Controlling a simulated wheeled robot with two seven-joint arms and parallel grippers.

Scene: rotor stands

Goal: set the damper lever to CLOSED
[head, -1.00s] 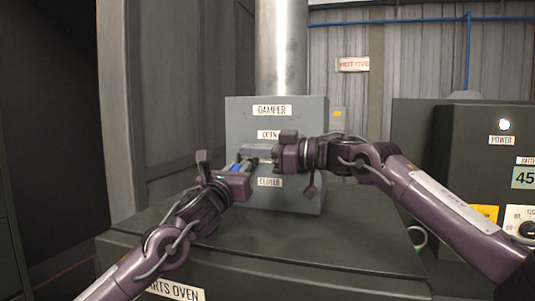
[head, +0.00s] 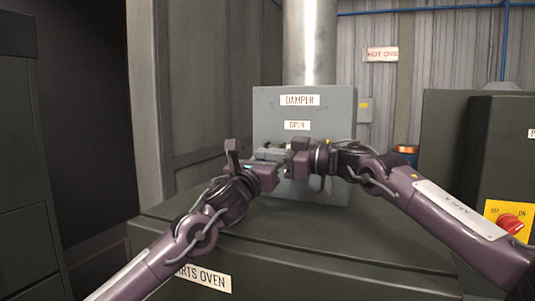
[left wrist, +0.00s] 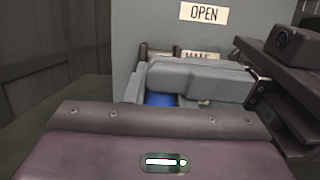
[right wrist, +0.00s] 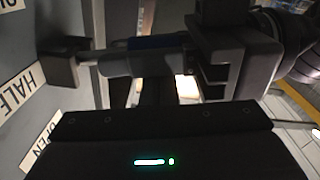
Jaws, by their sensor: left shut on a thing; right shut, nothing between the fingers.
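The grey damper box (head: 325,115) stands on the oven with a DAMPER label (head: 299,100) and an OPEN label (head: 297,125). In the left wrist view part of the HALF label (left wrist: 200,54) shows behind grey fingers. The lever's blue grip (left wrist: 160,99) is mostly covered there; it also shows in the right wrist view (right wrist: 150,42). My left gripper (head: 272,163) is shut on the lever. My right gripper (head: 280,153) is shut and empty, close against it from the right. The grippers hide the lever's exact setting and, in the head view, the CLOSED label.
The oven top (head: 300,235) lies below both arms, clear at the front. A metal pipe (head: 310,45) rises behind the box. A dark cabinet with a red OFF/ON knob (head: 511,223) stands at the right, near my right arm. A wall (head: 200,90) rises at the left.

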